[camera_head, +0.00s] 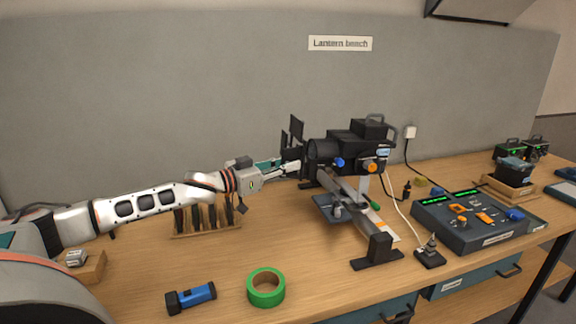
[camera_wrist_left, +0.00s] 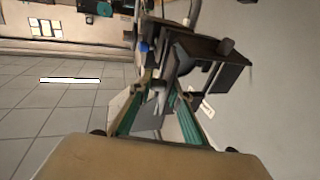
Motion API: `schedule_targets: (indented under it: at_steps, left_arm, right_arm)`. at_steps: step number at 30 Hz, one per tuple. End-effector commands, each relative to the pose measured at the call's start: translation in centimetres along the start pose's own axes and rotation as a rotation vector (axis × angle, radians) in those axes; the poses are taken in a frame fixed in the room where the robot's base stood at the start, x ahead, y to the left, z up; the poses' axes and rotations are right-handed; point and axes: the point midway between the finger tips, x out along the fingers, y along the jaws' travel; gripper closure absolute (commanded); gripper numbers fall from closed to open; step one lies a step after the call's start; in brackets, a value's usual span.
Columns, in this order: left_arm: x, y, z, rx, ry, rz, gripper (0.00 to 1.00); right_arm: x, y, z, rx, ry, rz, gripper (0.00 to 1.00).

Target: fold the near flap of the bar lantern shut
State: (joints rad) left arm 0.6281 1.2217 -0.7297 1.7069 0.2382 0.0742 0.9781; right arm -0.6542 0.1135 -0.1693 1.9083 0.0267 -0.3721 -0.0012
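The bar lantern (camera_head: 342,150) is a black lamp lying along a bar, with its front facing left. Dark flaps (camera_head: 297,130) stand out at its front, some upright above the opening. My left gripper (camera_head: 291,168) is at the lantern's front, on its near lower side, partly overlapping the flaps. In the left wrist view the lantern (camera_wrist_left: 187,52) is sideways, with a dark flap (camera_wrist_left: 232,77) sticking out. The left gripper's green-lined fingers (camera_wrist_left: 160,98) are spread apart there. Whether they touch the near flap cannot be told. My right gripper is out of view.
A wooden rack (camera_head: 207,221) stands behind my left arm. A blue torch (camera_head: 191,297) and green tape roll (camera_head: 266,288) lie on the near bench. A control desk (camera_head: 470,222) stands right of the lantern, with cables between. The front middle is mostly clear.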

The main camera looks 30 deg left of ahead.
Motion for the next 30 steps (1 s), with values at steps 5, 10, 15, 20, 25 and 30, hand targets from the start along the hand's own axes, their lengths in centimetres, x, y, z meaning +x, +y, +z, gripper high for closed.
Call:
schedule_targets:
  at_steps: [5, 10, 15, 20, 25, 30]
  left_arm:
    - [0.1, 0.4, 0.1, -0.003, 0.0, 0.003, 1.0]
    - [0.1, 0.6, 0.1, -0.003, 0.001, -0.003, 1.0]
    - [0.1, 0.7, 0.2, -0.003, 0.0, -0.011, 1.0]
    - [0.1, 0.9, 0.3, -0.002, 0.001, -0.027, 1.0]
    - [0.2, 1.2, 0.5, -0.002, 0.001, -0.068, 1.0]
    - [0.4, 1.6, 0.6, 0.002, 0.001, -0.147, 1.0]
  right_arm:
    - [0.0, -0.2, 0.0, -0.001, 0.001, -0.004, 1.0]
    - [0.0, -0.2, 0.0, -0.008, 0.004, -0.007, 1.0]
    - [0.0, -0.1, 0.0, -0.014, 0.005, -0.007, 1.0]
    - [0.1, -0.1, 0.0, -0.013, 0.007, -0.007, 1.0]
    - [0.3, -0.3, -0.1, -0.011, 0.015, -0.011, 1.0]
    - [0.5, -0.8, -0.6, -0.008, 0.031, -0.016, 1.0]
